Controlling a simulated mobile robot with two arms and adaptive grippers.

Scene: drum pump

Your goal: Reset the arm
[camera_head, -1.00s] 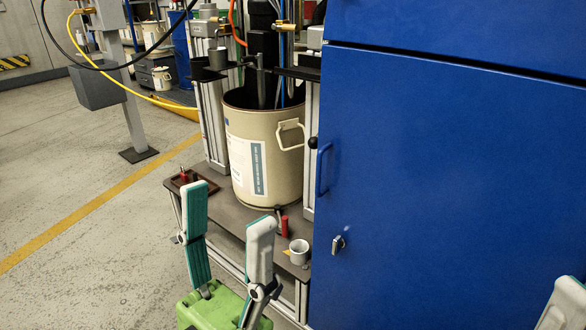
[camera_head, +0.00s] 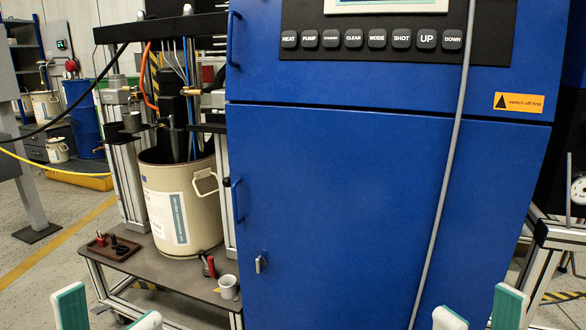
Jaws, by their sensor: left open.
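My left gripper (camera_head: 108,312) is at the bottom left of the head view, in front of the pump's low table. Its two white and teal fingers stand upright and apart, with nothing between them. My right gripper (camera_head: 480,312) is at the bottom right, in front of the blue cabinet (camera_head: 340,200). Its two fingers are also apart and empty. Only the upper parts of the fingers show; the rest of both grippers is below the picture edge.
A beige drum (camera_head: 170,215) stands on the low table (camera_head: 185,280), under the pump frame. A white mug (camera_head: 229,287), a red-capped item (camera_head: 208,265) and a brown tray (camera_head: 112,248) are there. A metal frame (camera_head: 545,255) stands at right.

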